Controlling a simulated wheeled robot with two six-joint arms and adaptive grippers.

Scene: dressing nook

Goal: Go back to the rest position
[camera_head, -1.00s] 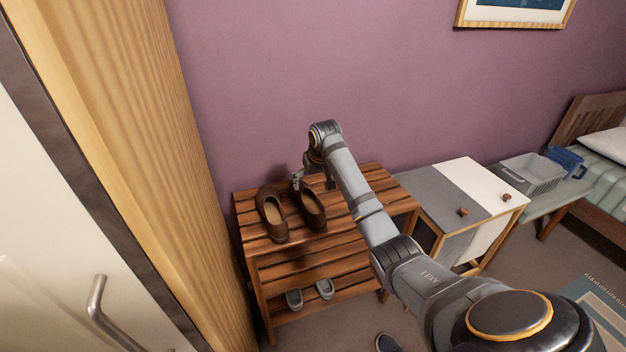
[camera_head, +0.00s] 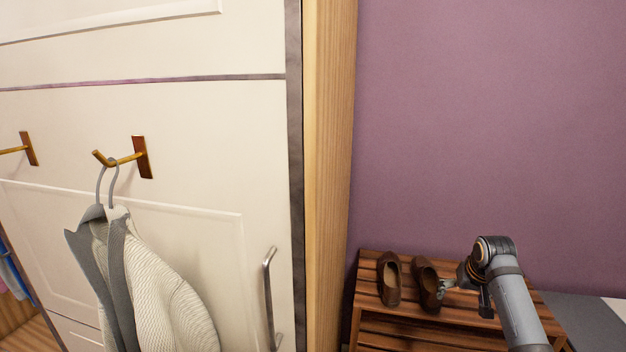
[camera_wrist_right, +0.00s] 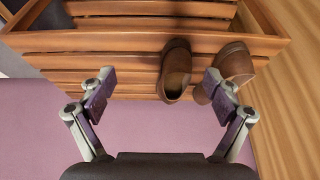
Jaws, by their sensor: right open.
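My right gripper (camera_head: 447,286) is by the right-hand brown shoe on top of the wooden shoe rack (camera_head: 372,312). In the right wrist view the gripper (camera_wrist_right: 158,90) has its fingers spread wide with nothing between the tips. The right-hand shoe (camera_head: 426,280) and the left-hand shoe (camera_head: 391,279) stand side by side on the rack's top slats. In the wrist view one shoe (camera_wrist_right: 176,70) lies beyond the gap between the fingers, and the other shoe (camera_wrist_right: 234,64) is partly behind a finger. My left gripper is not in view.
A white wardrobe door (camera_head: 230,130) with a metal handle (camera_head: 268,295) fills the left. A knit garment (camera_head: 170,290) hangs from a brass hook (camera_head: 125,158) on it. A grey-topped cabinet (camera_head: 575,318) stands right of the rack. The purple wall (camera_head: 480,120) is behind.

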